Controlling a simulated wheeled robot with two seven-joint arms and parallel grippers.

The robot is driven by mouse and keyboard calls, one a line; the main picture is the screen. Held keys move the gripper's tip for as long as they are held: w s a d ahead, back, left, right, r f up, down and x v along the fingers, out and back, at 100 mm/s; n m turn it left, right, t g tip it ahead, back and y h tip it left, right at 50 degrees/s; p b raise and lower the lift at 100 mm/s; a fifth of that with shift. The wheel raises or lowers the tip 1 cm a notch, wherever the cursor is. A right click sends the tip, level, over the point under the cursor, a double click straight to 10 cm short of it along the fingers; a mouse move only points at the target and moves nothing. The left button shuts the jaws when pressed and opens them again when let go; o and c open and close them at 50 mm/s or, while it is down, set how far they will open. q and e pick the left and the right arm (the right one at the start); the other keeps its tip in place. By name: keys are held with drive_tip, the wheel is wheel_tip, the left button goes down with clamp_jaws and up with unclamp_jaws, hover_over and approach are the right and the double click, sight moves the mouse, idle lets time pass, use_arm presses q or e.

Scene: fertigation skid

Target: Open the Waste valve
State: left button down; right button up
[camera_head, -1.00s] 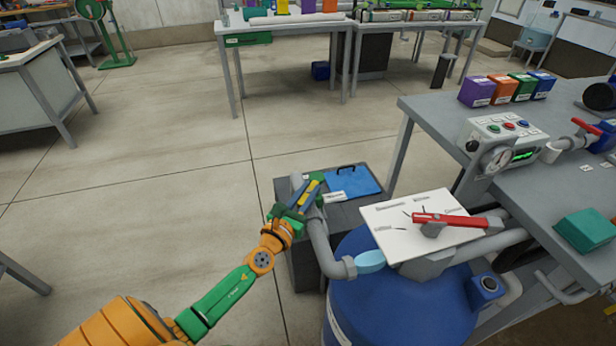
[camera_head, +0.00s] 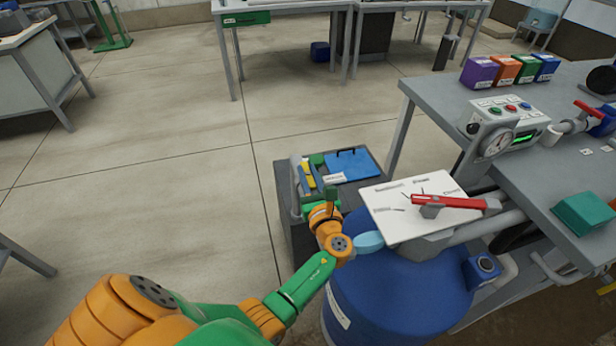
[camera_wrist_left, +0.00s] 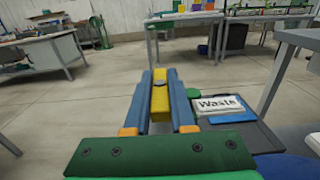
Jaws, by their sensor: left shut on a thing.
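My left gripper (camera_head: 305,172) is at the dark box beside the blue drum. In the left wrist view its two blue fingers (camera_wrist_left: 161,76) are shut on a yellow bar-shaped handle (camera_wrist_left: 159,100), which lies lengthwise between them. A white label reading "Waste" (camera_wrist_left: 220,104) is just right of the fingers; it also shows in the head view (camera_head: 334,178). The valve body under the handle is hidden by my gripper and arm. A red lever (camera_head: 445,202) lies across a white marked plate (camera_head: 385,200) on the right. My right gripper is out of view.
The blue drum (camera_head: 390,300) stands right of my left forearm, close to it. A blue clipboard-like sheet (camera_head: 352,164) lies on the dark box (camera_head: 282,200). A grey bench (camera_head: 430,105) with coloured boxes is at the right. The floor at left is open.

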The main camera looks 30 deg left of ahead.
use_arm(q)
drive_tip(key=shift+r, duration=0.1)
idle(0.5)
drive_tip(key=c, duration=0.8)
unclamp_jaws()
drive_tip(key=shift+o, duration=0.2)
drive_tip(key=shift+a, duration=0.1)
